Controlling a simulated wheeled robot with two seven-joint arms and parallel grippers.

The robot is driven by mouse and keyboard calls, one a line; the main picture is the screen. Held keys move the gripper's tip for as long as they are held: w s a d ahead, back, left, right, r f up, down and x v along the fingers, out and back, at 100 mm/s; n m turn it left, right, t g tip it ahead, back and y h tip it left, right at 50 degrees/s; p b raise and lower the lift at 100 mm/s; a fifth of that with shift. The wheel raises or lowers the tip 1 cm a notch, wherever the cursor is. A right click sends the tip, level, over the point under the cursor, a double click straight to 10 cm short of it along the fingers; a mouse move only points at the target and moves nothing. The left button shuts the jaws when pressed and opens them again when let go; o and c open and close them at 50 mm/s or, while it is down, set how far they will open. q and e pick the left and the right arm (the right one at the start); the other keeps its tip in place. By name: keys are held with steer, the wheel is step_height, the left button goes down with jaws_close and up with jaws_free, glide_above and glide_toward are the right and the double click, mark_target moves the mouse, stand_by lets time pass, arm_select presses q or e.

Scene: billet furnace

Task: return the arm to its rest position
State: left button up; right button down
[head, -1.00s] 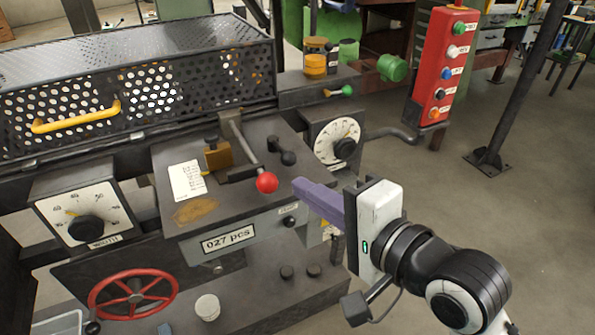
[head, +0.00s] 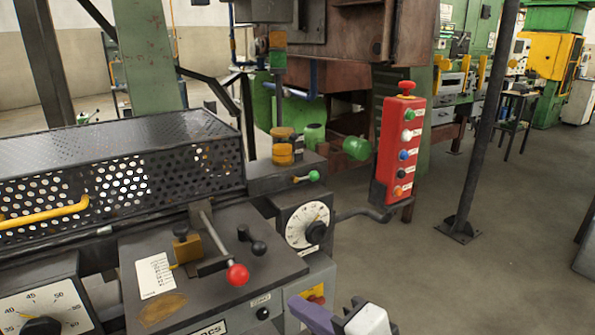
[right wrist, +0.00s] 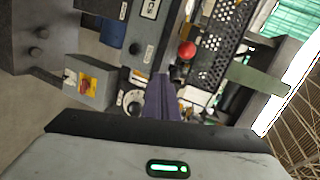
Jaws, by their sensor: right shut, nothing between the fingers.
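My right gripper (head: 300,305) shows at the bottom of the head view, with purple fingers closed together and a white body cut off by the lower edge. It is empty. In the right wrist view its purple fingers (right wrist: 161,98) point away from the camera, toward the machine. The fingers are in front of and below the machine's lever with the red ball knob (head: 237,275), apart from it in the head view. My left gripper is not in view.
The machine has a perforated guard (head: 120,190) with a yellow handle, a white dial (head: 307,225) and a dark top plate. A red button box (head: 400,150) stands on an arm at its right. A dark post (head: 480,130) rises farther right. Open floor (head: 400,270) lies between.

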steer(key=s+d+f+n+h, duration=0.1)
steer(key=d+f+n+h, duration=0.3)
steer(key=f, duration=0.9)
steer(key=s+d+f+n+g+h, duration=0.1)
steer(key=s+d+f+n, duration=0.1)
steer(key=s+d+f, duration=0.2)
steer(key=s+d+f+n+g+h, duration=0.1)
steer(key=s+d+f, duration=0.3)
steer(key=f, duration=0.6)
steer(key=s+d+f+n+g+h, duration=0.1)
steer(key=s+d+f+n, duration=0.2)
steer(key=s+f, duration=0.5)
steer(key=shift+d+n, duration=0.3)
steer(key=shift+d, duration=0.15)
steer(key=shift+w+a, duration=0.1)
steer(key=shift+w, duration=0.05)
